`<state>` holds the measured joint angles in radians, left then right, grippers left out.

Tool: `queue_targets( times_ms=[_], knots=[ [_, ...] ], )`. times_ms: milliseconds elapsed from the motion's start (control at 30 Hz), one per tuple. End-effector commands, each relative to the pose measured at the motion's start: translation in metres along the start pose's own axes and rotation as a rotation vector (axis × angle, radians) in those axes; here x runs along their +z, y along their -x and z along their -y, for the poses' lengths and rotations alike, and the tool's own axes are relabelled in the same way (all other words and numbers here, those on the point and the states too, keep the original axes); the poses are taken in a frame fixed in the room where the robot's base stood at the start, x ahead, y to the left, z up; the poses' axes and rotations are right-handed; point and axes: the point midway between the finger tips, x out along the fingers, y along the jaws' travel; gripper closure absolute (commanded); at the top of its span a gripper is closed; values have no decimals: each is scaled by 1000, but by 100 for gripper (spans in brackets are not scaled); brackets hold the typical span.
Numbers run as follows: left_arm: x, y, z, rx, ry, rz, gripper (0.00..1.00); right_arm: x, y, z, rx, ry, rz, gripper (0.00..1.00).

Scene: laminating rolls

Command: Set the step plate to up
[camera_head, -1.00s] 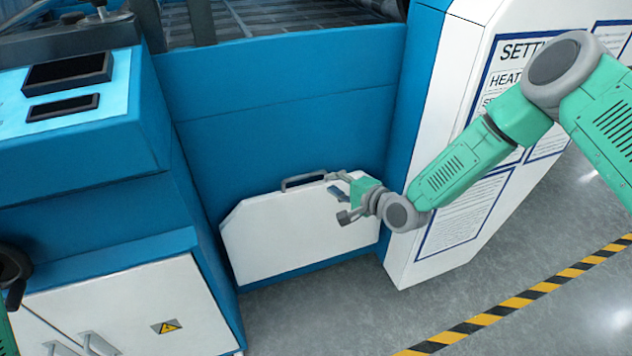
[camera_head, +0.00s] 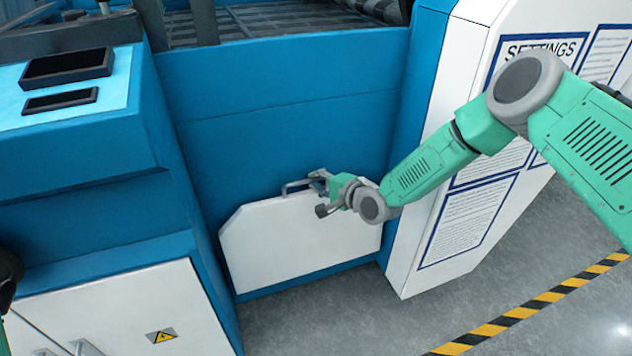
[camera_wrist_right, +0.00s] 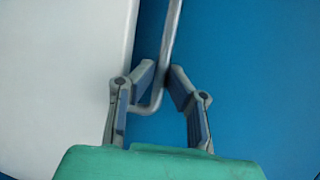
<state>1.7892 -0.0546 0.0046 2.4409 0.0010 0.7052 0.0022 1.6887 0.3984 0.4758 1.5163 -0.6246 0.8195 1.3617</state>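The step plate (camera_head: 300,240) is a white panel with a cut upper-left corner, standing upright against the blue machine front in the head view. Its grey handle (camera_head: 298,186) is at the top edge. The plate (camera_wrist_right: 60,70) also fills the left of the right wrist view. My right gripper (camera_head: 320,188) is at the right end of the handle. In the right wrist view, the handle bar (camera_wrist_right: 171,35) runs between the fingertips of my right gripper (camera_wrist_right: 162,72), which are closed in on it. Of my left arm only a dark part shows at the left edge; its fingers are not visible.
A white cabinet (camera_head: 125,305) with a warning label stands at the left under a blue console (camera_head: 70,130). A white panel with printed signs (camera_head: 425,220) stands right of the plate. The grey floor (camera_head: 350,320) before the plate is clear, with a striped line (camera_head: 530,307).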

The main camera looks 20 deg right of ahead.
Motion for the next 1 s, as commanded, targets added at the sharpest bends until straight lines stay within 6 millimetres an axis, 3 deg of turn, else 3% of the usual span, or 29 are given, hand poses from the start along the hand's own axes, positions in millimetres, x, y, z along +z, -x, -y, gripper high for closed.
queue_targets(
  times_ms=[267,500,533,867,1000],
  knots=[
    [-1,10,0,0,0,0,61,8,21,-9,6,-2,2,100],
    [-1,8,0,0,0,0,61,7,20,-11,7,0,1,100],
    [0,8,0,0,0,0,61,7,20,-11,7,0,0,81],
    [1,9,0,0,0,-2,61,7,23,-10,5,-1,1,81],
    [1,9,0,0,0,-3,61,7,38,-10,5,-3,0,81]
  ],
)
